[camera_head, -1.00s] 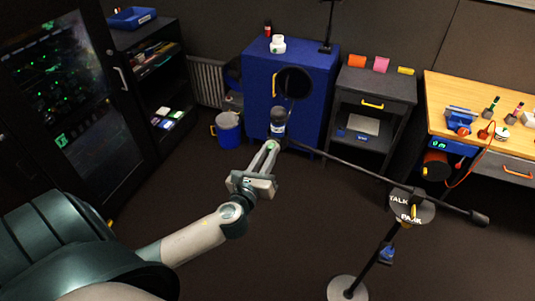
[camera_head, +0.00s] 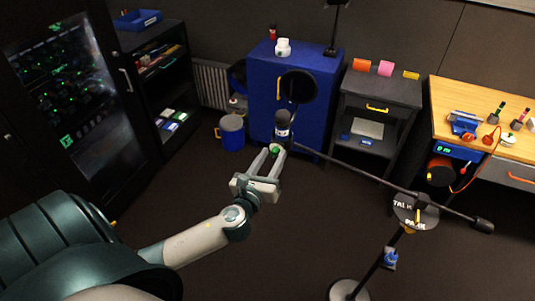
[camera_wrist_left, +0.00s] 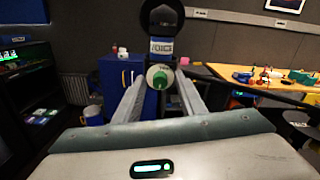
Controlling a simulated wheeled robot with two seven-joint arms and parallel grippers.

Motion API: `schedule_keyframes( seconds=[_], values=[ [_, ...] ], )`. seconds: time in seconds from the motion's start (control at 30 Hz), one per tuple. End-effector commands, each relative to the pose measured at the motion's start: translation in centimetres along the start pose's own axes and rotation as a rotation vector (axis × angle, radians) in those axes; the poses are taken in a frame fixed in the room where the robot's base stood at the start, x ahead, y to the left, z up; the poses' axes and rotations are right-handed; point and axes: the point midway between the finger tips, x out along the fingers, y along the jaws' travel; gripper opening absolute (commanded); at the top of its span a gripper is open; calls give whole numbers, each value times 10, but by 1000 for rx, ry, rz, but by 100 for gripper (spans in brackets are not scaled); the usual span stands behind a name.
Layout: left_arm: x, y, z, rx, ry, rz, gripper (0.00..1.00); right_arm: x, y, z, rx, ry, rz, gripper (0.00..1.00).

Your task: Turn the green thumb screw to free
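The green thumb screw (camera_wrist_left: 160,79) shows in the left wrist view at the centre of a pale round collar, below a black microphone body (camera_wrist_left: 161,38) with a blue-lettered label. In the head view the screw is a small green spot (camera_head: 275,150) under the microphone (camera_head: 283,126) at the left end of a black boom (camera_head: 370,175). My left gripper (camera_head: 268,153) is open. In the left wrist view its fingers (camera_wrist_left: 160,82) lie on either side of the screw, with visible gaps; contact is not seen. My right gripper is not in view.
The boom crosses a stand with a round plate (camera_head: 416,211) marked TALK and PARK; a weight (camera_head: 483,226) is at its right end. A blue cabinet (camera_head: 262,85) stands behind. A wooden workbench (camera_head: 460,90) is at right. Open floor lies around the stand.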

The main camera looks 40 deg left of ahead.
Motion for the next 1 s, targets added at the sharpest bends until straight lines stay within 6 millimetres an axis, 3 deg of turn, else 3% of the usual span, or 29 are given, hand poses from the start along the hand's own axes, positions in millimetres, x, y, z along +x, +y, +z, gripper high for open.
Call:
schedule_keyframes(
  seconds=[0.17,0.37,1.0],
  values=[
    [-7,0,-1,0,0,0,37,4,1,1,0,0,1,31],
    [-30,1,-3,-1,1,-1,37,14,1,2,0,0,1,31],
    [-145,1,-4,-1,3,1,37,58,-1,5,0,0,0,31]
  ],
)
